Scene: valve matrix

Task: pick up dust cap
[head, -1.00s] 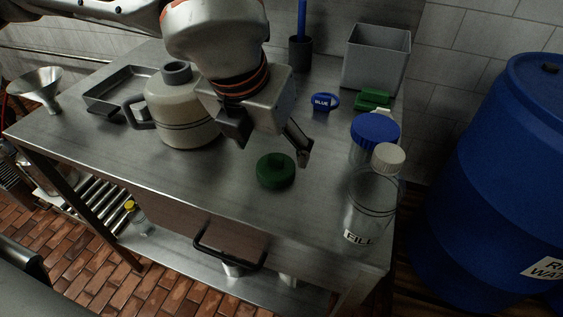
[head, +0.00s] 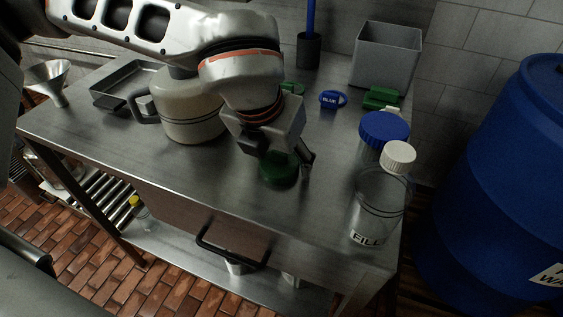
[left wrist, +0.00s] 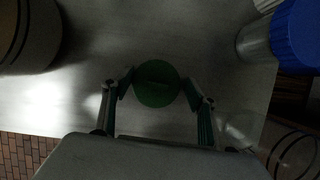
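The dust cap looks to be the round green cap (head: 279,170) lying on the steel table, partly hidden by my left gripper in the head view. In the left wrist view, the green cap (left wrist: 157,84) shows as a disc between the two fingers. My left gripper (left wrist: 158,88) is spread with one finger on each side of the cap. The fingertips are very close to its rim; I cannot tell whether they touch. In the head view, my left gripper (head: 283,160) is over the cap from above. My right gripper is not in view.
A clear bottle (head: 380,205) with a white lid and a blue-lidded jar (head: 384,130) stand to the right. A beige kettle-like pot (head: 190,110) stands close on the left. A grey bin (head: 386,55) and blue tag (head: 332,99) are behind. The table's front edge is near.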

